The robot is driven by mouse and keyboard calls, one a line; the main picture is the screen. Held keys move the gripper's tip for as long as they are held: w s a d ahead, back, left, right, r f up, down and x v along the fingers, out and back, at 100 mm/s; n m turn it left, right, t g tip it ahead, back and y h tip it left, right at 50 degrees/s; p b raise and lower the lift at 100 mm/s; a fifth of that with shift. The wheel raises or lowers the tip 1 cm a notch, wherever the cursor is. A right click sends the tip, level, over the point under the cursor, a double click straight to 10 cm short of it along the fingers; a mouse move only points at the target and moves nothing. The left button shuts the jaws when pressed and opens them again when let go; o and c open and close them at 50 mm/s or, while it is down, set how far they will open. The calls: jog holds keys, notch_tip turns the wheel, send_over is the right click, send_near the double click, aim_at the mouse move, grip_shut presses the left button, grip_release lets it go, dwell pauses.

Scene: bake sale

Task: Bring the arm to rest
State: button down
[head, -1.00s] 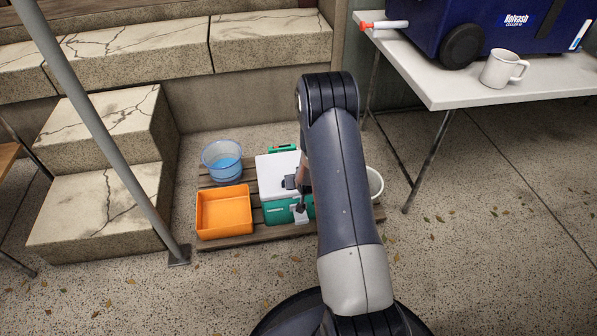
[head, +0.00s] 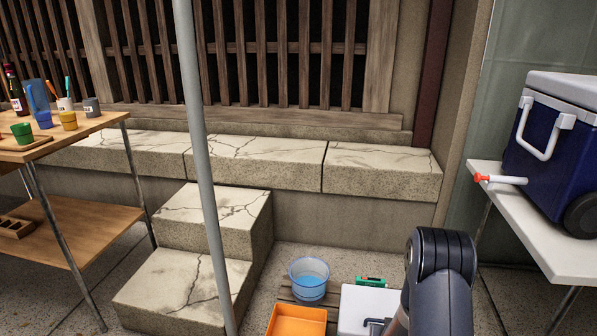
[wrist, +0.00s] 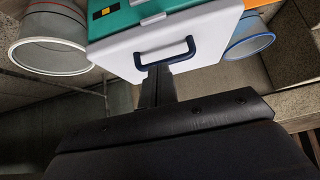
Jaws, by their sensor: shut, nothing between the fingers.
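My gripper (wrist: 157,84) is in the wrist view with its fingers together and nothing between them. The fingers point toward the dark handle on the white lid (wrist: 205,40) of a small green cooler box (wrist: 120,18). They overlap the handle's lower edge in the picture, and I cannot tell whether they touch it. In the head view my arm (head: 440,285) rises at the bottom right beside the white lid (head: 360,305). The fingers are not clear there.
An orange bin (head: 298,322) and a blue-tinted tub (head: 309,278) stand left of the cooler box. A white bucket (wrist: 40,45) shows in the wrist view. A grey pole (head: 200,150) and stone steps (head: 215,215) stand left. A white table (head: 540,235) bears a blue cooler (head: 560,140) at right.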

jog(key=w, duration=0.2)
jog(key=w+d+b, duration=0.1)
jog(key=w, duration=0.1)
jog(key=w+f+b, duration=0.1)
jog(key=w, duration=0.2)
jog(key=shift+d, duration=0.2)
jog(key=shift+s+f, duration=0.25)
jog(key=shift+f, duration=0.35)
jog(key=shift+a, duration=0.1)
